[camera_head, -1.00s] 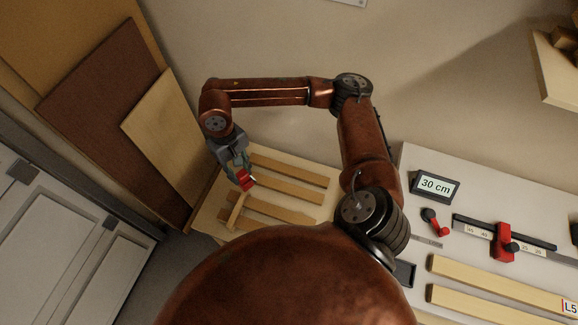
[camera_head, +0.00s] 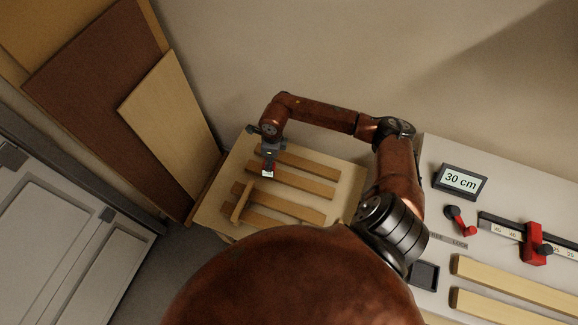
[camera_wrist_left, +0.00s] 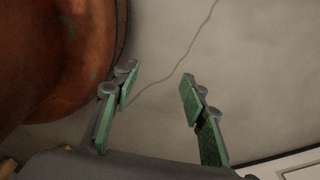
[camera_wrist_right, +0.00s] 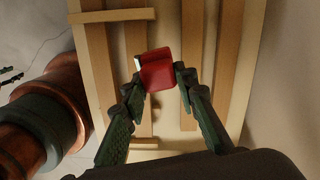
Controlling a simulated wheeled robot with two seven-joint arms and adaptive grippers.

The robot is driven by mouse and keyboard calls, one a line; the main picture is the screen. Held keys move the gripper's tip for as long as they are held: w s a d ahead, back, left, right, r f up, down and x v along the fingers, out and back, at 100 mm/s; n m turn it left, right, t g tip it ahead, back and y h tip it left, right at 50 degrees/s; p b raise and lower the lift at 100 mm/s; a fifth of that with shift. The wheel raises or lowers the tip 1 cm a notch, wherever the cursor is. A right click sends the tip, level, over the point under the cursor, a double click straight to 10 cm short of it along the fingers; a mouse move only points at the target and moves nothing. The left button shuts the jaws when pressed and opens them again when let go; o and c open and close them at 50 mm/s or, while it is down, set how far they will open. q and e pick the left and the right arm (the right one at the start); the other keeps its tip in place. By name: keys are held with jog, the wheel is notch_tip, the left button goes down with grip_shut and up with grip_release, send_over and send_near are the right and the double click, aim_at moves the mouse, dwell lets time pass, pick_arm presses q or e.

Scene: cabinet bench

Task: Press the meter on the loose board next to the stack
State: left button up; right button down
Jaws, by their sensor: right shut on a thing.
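The red meter (camera_head: 268,173) has a small pale face and is held in my right gripper (camera_head: 269,157) above the slatted boards. In the right wrist view the red meter (camera_wrist_right: 158,70) sits between the fingertips of my right gripper (camera_wrist_right: 160,80). Several long wooden boards (camera_head: 290,181) lie side by side on a pale bench top (camera_head: 345,180). A short strip (camera_head: 242,203) lies across the lower boards. Which board is the loose one is not clear, nor whether the meter touches wood. My left gripper (camera_wrist_left: 158,92) is open and empty over grey floor.
A grey bench at the right carries a "30 cm" display (camera_head: 460,181), a red and black handle (camera_head: 459,220), a ruler stop (camera_head: 535,243) and two long boards (camera_head: 515,280). Sheet panels (camera_head: 175,110) lean at the left. White cabinets (camera_head: 60,240) stand at lower left.

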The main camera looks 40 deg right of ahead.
jog(key=d+f+m+b, duration=0.2)
jog(key=d+f+m, duration=0.1)
jog(key=f+m, duration=0.1)
jog(key=s+d+f+m+b, duration=0.1)
jog(key=d+f+m+b, duration=0.1)
jog(key=f, duration=0.4)
jog(key=d+f+m+h+b, duration=0.1)
jog(key=d+f+m+b, duration=0.1)
jog(key=d+f+m, duration=0.2)
jog(key=shift+s+f+m+t, duration=0.15)
jog(key=shift+f+m, duration=0.3)
jog(key=shift+f, duration=0.05)
jog(key=shift+s+f+m+t, duration=0.15)
jog(key=shift+f+m, duration=0.3)
jog(key=shift+f, duration=0.05)
pick_arm(q)
jog(key=s+f+b, duration=0.1)
jog(key=s+f, duration=0.3)
jog(key=f, duration=0.4)
jog(key=shift+g, duration=0.4)
pick_arm(e)
jog(key=shift+f, duration=0.6)
pick_arm(q)
jog(key=shift+s, duration=0.1)
jog(key=shift+s+f+b, duration=0.1)
jog(key=shift+f+b, duration=0.05)
jog(key=shift+b, duration=0.2)
pick_arm(e)
jog(key=shift+f, duration=0.5)
jog(key=shift+r, duration=0.1)
